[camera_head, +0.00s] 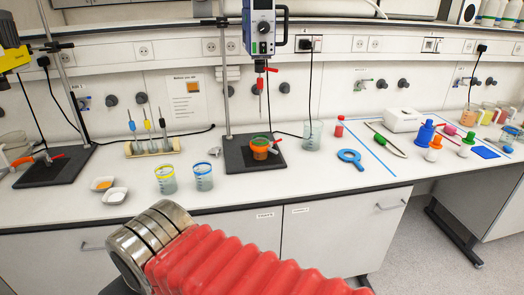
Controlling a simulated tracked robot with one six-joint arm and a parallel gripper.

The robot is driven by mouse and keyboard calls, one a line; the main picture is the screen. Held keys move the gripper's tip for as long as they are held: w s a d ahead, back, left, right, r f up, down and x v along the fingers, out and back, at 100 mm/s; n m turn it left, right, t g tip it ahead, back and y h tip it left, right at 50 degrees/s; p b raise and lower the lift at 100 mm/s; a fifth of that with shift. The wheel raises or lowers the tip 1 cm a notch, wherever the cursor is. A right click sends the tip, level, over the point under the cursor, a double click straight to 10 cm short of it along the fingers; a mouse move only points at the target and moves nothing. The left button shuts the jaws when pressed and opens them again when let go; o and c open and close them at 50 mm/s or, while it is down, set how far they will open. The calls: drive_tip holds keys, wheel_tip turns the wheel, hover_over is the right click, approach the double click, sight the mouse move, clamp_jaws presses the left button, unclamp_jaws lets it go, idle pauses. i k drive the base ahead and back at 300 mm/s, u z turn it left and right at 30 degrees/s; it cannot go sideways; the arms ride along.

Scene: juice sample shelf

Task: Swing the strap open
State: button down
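No strap shows clearly enough for me to name it with certainty. An orange cup with a green rim (261,147) stands on the black base plate (238,158) of the middle stand, below the stirrer. A small red and dark part (275,141) sits at the cup's right side; I cannot tell whether it is a strap or a clamp. On the left stand's black base (50,173) are an orange curved part (20,160) and a red-tipped part (56,157), too small to make out. My red bellows-covered arm crosses the bottom foreground; my gripper's fingers are not seen.
Two beakers with yellow (166,181) and blue rims (203,178) stand near the bench front. The front bench between blue-rimmed beaker and blue ring is mostly clear.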

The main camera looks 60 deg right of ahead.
sight(267, 147)
drive_tip(key=u, duration=1.1)
drive_tip(key=k, duration=1.25)
drive_tip(key=z, duration=1.3)
drive_tip(key=i, duration=0.35)
drive_tip(key=z, duration=0.1)
